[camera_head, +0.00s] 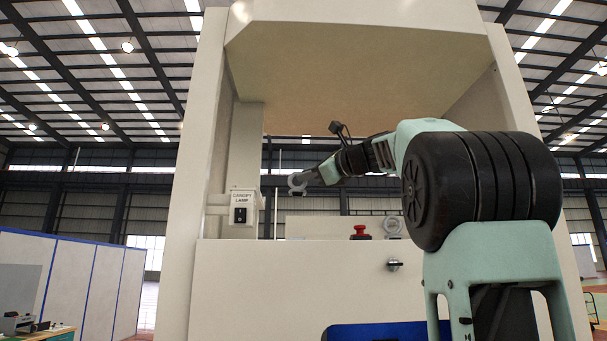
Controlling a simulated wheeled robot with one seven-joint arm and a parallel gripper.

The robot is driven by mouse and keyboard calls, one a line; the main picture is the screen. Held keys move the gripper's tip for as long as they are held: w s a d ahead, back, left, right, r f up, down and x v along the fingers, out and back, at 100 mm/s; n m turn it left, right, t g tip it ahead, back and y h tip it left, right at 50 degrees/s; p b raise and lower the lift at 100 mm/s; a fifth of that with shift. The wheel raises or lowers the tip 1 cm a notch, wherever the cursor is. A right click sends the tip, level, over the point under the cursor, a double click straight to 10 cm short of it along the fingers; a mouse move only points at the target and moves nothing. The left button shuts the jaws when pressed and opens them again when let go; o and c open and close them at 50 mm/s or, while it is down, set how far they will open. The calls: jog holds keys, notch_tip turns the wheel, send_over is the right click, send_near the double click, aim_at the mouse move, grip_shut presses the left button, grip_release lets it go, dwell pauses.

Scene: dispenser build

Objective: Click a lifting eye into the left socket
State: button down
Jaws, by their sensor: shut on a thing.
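My gripper (310,178) reaches left into the open bay of the cream dispenser housing. It is shut on a grey lifting eye (292,187), seen at the gripper's tip in mid-air, above the level of the front panel's top edge and right of the canopy lamp box. Another grey lifting eye (393,224) stands upright behind the panel's top edge, right of the red button. The left socket cannot be made out; the panel edge may hide it.
The canopy lamp switch box (242,208) is close left of the held eye. A red mushroom button (360,232) stands on the ledge. A canopy (370,80) overhangs the bay. A metal knob (394,265) juts from the front panel (290,290). A blue part (375,332) lies below.

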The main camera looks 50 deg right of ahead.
jog(key=shift+f+b, duration=4.7)
jog(key=shift+f, duration=0.4)
jog(key=shift+a+f, duration=0.1)
jog(key=shift+f, duration=0.2)
jog(key=c, duration=0.9)
grip_release()
jog(key=shift+s, duration=0.1)
jog(key=shift+s+a+b, duration=0.15)
jog(key=shift+s+b, duration=0.15)
jog(key=shift+s, duration=1.2)
jog(key=shift+s+a+b, duration=0.1)
jog(key=shift+s+b, duration=0.2)
jog(key=shift+s, duration=1.15)
